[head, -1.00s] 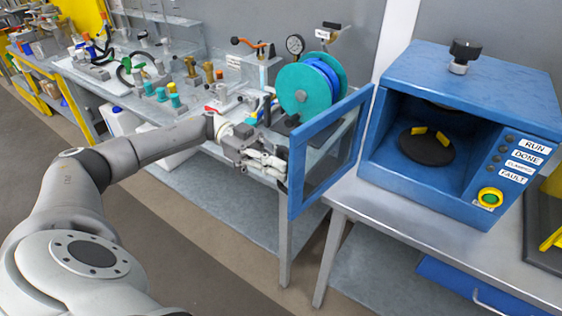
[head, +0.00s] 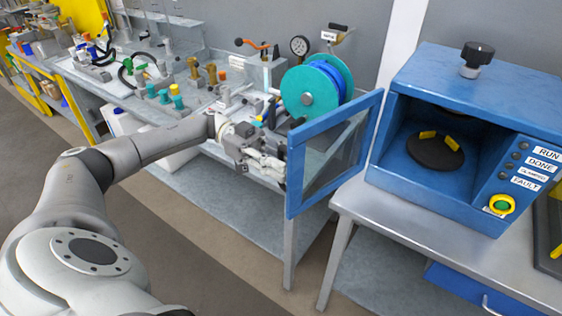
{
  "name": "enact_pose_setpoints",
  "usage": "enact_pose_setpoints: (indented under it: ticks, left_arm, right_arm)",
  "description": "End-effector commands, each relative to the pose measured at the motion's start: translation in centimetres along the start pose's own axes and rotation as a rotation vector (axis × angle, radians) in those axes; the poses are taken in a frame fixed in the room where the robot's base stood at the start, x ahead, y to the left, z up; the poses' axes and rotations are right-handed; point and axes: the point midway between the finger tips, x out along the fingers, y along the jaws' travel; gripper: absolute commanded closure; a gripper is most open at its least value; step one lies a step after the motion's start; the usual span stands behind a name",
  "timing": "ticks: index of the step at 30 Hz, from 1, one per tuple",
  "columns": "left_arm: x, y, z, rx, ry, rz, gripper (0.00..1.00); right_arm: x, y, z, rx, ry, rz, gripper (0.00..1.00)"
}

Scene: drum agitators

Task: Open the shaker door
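The blue shaker (head: 420,196) stands on a metal table at the right. Its blue-framed door (head: 336,159) with a clear pane is swung wide open to the left. The shaker's inside shows a dark round plate (head: 435,153) with yellow pieces on it. My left gripper (head: 279,168) is at the left side of the door, by its outer edge. Its fingertips are small and partly against the door frame, so I cannot tell whether they are open, shut or touching it. My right gripper is not in view.
A teal and blue reel (head: 308,92) stands behind the door on the left bench (head: 100,88), with a gauge (head: 299,46) and several fittings. The shaker's front has a green button in a yellow ring (head: 502,204). Floor is free in front of the tables.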

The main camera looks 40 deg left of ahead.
Motion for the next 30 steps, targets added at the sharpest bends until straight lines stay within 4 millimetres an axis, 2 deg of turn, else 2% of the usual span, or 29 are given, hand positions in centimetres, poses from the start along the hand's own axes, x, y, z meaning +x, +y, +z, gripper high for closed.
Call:
enact_pose_setpoints:
  ticks: [9,13,30]
  left_arm:
    - [0.0,0.0,0.0,0.001,0.000,0.000,0.66]
    - [-0.8,-0.1,0.1,0.001,0.000,-0.001,0.66]
    - [-9.8,-0.1,0.0,0.002,0.002,-0.003,0.66]
  right_arm:
    - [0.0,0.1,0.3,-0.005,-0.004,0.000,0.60]
    - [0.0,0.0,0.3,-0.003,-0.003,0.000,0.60]
    - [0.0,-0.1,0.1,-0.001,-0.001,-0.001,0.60]
